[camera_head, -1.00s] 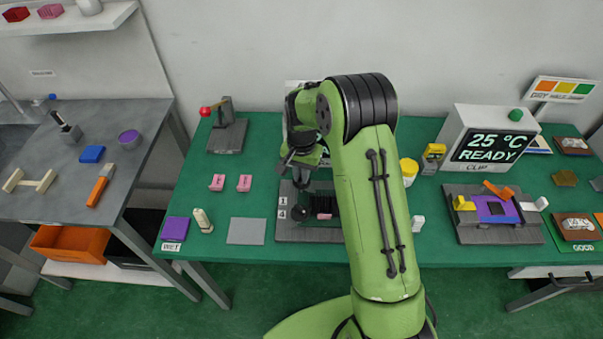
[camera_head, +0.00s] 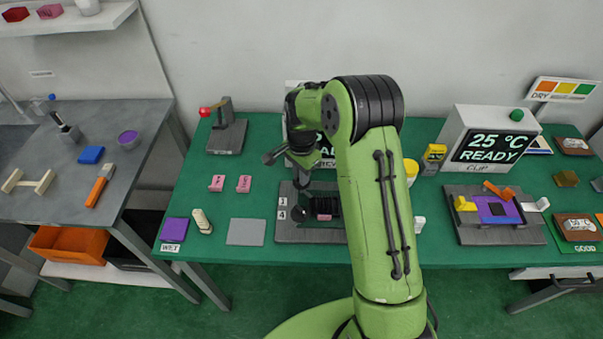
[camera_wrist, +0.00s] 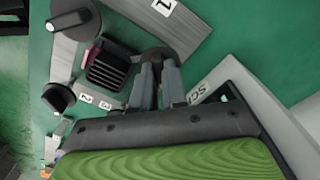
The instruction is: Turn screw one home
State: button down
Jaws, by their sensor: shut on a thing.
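The grey fixture plate (camera_head: 285,232) lies on the green bench, partly behind my arm. A black knob with a bar (camera_wrist: 75,18) stands on another grey disc to the left. A black ribbed block (camera_wrist: 108,66) stands between the knobs and my fingers.
A display reading 25 °C READY (camera_head: 490,147) stands right. A clamp fixture (camera_head: 500,215) with a purple plate is in front of it. A red-knobbed lever (camera_head: 226,130) stands at back left.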

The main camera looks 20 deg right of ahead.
jog(key=shift+w+r, duration=0.1)
jog(key=c, duration=1.2)
grip_release()
jog(key=shift+o, duration=0.2)
notch_tip(320, 180, up, 16)
jog(key=p, duration=0.2)
jog(key=shift+p, duration=0.35)
jog(key=shift+f, duration=0.2)
jog(key=s+r+n+t, duration=0.3)
jog(key=s+r+n, duration=0.3)
jog(key=s+r, duration=0.5)
jog(key=s+f+n+t, duration=0.2)
jog(key=s+n, duration=0.4)
jog(key=s, duration=1.1)
jog(key=shift+s+n+t, duration=0.2)
jog(key=shift+n+t, duration=0.1)
jog(key=shift+n, duration=0.1)
